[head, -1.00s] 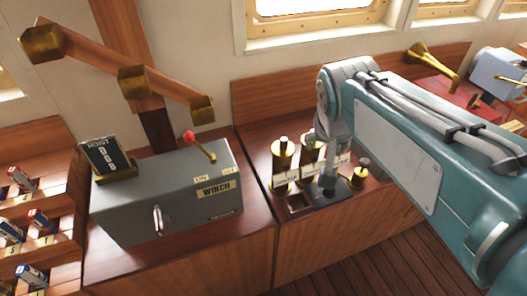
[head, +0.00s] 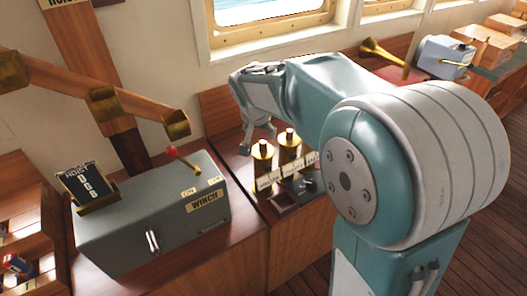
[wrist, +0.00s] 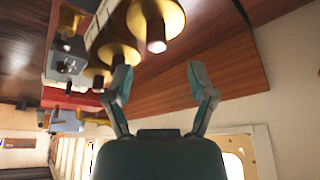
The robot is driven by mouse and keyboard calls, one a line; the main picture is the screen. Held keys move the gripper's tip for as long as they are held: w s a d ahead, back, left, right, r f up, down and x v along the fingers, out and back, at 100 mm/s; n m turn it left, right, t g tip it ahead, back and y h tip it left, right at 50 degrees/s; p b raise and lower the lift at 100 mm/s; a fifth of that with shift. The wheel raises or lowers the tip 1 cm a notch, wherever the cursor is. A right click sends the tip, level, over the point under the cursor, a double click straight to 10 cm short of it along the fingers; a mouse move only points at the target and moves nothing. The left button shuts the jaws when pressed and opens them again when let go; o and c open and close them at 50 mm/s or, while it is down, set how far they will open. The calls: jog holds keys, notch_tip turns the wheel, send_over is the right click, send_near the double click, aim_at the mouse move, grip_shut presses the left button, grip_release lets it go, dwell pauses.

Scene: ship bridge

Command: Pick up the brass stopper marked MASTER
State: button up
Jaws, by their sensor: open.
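Brass stoppers with pale tops stand in a row on the wooden counter, among them a left one (head: 263,163) and one beside it (head: 289,150). White label strips stand in front; their lettering is too small to read, so I cannot tell which is MASTER. My gripper (head: 258,138) is open and empty, pointing down just behind and left of the left stopper. In the wrist view, tilted on its head, my gripper (wrist: 158,78) shows two spread fingers. The nearest stopper (wrist: 158,22) is above them, and another (wrist: 119,52) is close to the left finger.
A grey winch box (head: 155,208) with a red-knobbed lever (head: 182,158) stands left of the stoppers. A brass horn (head: 383,52) is at the back right. A window (head: 270,38) is behind.

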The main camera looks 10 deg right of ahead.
aim_at(262, 142)
jog(key=x, duration=0.5)
jog(key=shift+s+a+f, duration=0.15)
jog(key=shift+s+a, duration=0.05)
jog(key=shift+s, duration=0.05)
jog(key=shift+d+f, duration=0.1)
jog(key=shift+d, duration=0.15)
grip_shut()
